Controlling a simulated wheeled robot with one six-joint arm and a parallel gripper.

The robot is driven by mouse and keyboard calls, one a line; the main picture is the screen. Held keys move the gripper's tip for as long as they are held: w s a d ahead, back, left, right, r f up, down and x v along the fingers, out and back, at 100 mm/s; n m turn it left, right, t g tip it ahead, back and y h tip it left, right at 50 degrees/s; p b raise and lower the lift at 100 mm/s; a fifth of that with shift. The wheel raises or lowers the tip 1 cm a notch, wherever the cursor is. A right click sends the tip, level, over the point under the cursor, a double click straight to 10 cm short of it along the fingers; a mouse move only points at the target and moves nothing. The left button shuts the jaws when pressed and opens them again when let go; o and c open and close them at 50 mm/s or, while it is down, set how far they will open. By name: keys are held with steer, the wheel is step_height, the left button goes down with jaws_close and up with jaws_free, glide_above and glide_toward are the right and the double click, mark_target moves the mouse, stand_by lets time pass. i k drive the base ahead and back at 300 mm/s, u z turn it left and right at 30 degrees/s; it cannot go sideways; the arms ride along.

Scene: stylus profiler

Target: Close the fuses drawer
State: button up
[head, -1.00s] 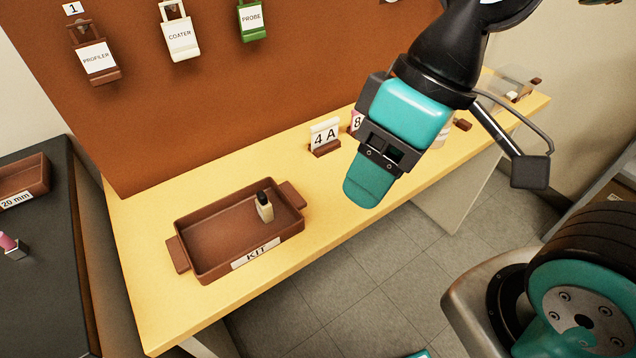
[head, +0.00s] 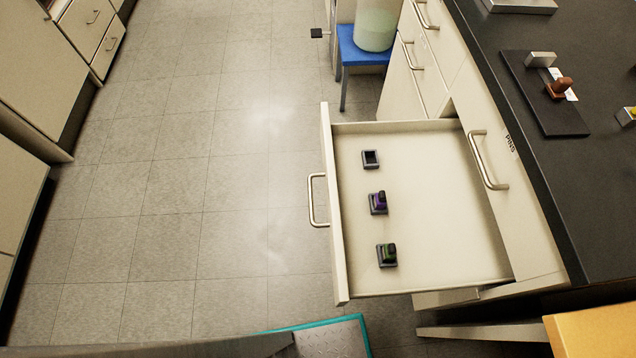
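A cream drawer (head: 440,190) stands pulled out to the left from under the dark counter in the head view. Its front panel (head: 334,235) faces left and carries a metal bar handle (head: 312,200). Inside are a dark square holder (head: 371,159) that looks empty, a holder with a purple-marked piece (head: 379,202) and one with a green-marked piece (head: 387,253). No name label shows on this drawer, so I cannot confirm that it is the fuses drawer. My gripper is not in view.
Another drawer front with a handle (head: 488,160) sits beside the open drawer, near a PINS label (head: 510,143). A blue stool (head: 360,52) holding a container stands beyond. The tiled floor (head: 230,180) left of the drawer is clear. A yellow bench corner (head: 597,328) is at lower right.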

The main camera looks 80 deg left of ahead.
mark_target(439, 213)
steer(key=u, duration=2.2)
steer(key=k, duration=0.5)
steer(key=z, duration=0.45)
steer(key=i, duration=0.55)
steer(key=u, duration=0.65)
